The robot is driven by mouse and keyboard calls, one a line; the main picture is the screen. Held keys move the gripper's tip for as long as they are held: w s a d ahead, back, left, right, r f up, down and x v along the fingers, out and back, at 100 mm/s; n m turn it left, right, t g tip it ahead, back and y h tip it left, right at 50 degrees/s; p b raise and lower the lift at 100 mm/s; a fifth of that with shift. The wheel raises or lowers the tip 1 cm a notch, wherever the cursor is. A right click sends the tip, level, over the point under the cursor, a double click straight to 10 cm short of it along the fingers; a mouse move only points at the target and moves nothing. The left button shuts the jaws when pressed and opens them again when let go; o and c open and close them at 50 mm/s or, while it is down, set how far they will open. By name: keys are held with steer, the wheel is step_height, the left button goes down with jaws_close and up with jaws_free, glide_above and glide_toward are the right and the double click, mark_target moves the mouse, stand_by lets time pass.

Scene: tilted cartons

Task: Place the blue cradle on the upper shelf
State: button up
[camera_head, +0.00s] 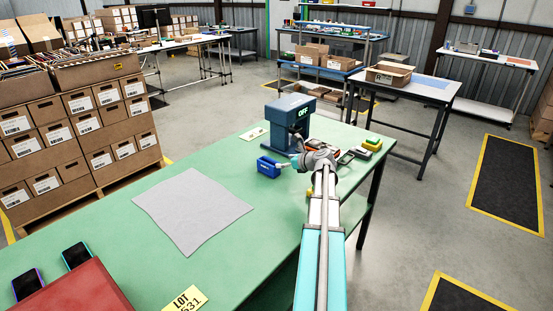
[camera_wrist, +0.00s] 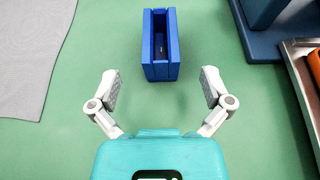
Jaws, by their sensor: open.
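The blue cradle (camera_head: 268,167) stands on the green table, in front of the blue machine. In the wrist view the cradle (camera_wrist: 160,45) is an open-topped blue box with a narrow slot, near the top centre. My gripper (camera_wrist: 160,88) is open and empty, its two fingers spread wide. The cradle lies ahead of the fingertips, roughly centred between them and not gripped. In the head view my arm reaches over the table from the lower right, and the fingers are hard to make out. A rack at the back has a blue upper shelf (camera_head: 337,28) holding small items.
The blue machine (camera_head: 288,121) marked OFF stands behind the cradle. A grey cloth (camera_head: 192,210) lies left on the green table (camera_head: 120,236). A metal-edged tray (camera_wrist: 299,88) is at the right in the wrist view. Small devices (camera_head: 345,157) lie right of my wrist.

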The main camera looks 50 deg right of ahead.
mark_target(277, 162)
steer(key=shift+p+v, duration=0.4)
steer(key=shift+v, duration=1.2)
steer(key=shift+s+r, duration=0.25)
steer(key=shift+s, duration=0.4)
steer(key=shift+w+f, duration=0.1)
steer(key=b+x, duration=0.2)
steer(key=x, duration=0.5)
steer(key=shift+w+f+b, duration=0.1)
steer(key=shift+w+b, duration=0.05)
steer(key=shift+b, duration=0.2)
steer(key=shift+w+f, duration=0.15)
steer(key=shift+w, duration=0.35)
